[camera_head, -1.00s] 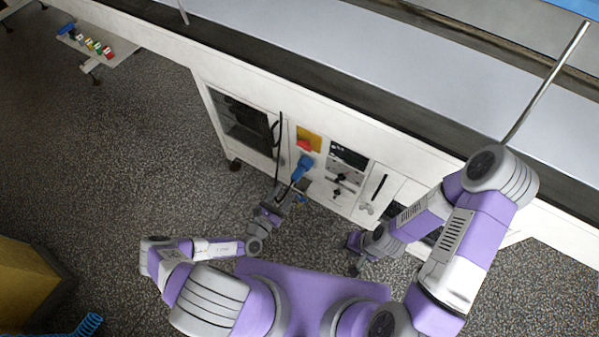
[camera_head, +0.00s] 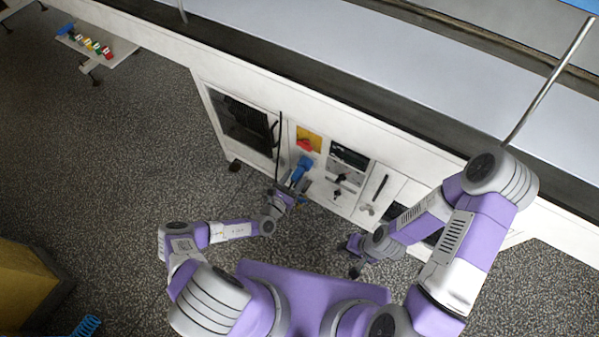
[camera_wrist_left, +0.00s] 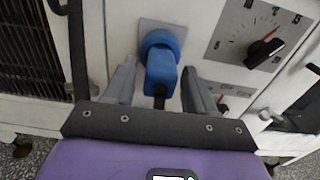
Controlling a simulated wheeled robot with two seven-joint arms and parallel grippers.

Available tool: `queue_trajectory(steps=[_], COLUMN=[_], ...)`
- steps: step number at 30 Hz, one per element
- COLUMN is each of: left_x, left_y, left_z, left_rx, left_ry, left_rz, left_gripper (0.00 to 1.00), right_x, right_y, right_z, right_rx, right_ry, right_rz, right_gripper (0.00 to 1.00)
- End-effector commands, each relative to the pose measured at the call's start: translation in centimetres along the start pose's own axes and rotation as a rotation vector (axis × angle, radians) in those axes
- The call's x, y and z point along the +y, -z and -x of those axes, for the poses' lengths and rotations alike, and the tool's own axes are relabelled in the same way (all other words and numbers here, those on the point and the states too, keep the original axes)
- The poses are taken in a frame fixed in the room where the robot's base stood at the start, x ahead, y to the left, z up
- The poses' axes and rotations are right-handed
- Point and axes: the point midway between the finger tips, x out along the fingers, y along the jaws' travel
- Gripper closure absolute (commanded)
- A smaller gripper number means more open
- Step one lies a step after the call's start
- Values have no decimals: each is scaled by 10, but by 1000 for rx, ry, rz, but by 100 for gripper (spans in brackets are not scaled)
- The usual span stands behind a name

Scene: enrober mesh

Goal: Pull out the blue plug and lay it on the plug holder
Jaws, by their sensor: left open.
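The blue plug (camera_head: 302,168) sits in its socket on the white machine front, below the red-and-yellow switch. In the left wrist view the plug (camera_wrist_left: 160,68) stands between my two open fingers, with a gap on each side, and its dark cable end points toward me. My left gripper (camera_wrist_left: 158,72) is open around the plug; in the head view it (camera_head: 292,186) is just below it. My right gripper (camera_head: 354,258) hangs low in front of the machine, too small to read. I cannot tell for sure which thing is the plug holder.
A white board (camera_head: 122,49) at upper left carries a blue piece and several coloured items. A red-and-yellow switch (camera_head: 308,140) and knobs sit near the plug. A black cable (camera_head: 279,150) hangs left of it. A yellow bin (camera_head: 25,285) stands at lower left. Floor between is clear.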

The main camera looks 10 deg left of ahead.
Motion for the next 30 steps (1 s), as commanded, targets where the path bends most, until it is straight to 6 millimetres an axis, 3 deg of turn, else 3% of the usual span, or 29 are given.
queue_trajectory(steps=[2,13,30], left_x=[0,0,1], left_y=[0,0,-1], left_z=[0,0,17], left_rx=[0,0,-3], left_ry=[0,0,-1], left_rz=[0,0,-2], left_gripper=[45,100,100], right_x=[0,0,-3], right_y=[0,0,0], right_z=[0,0,8], right_rx=[0,0,0], right_ry=[0,0,0], right_rz=[0,0,0], right_gripper=[62,62,62])
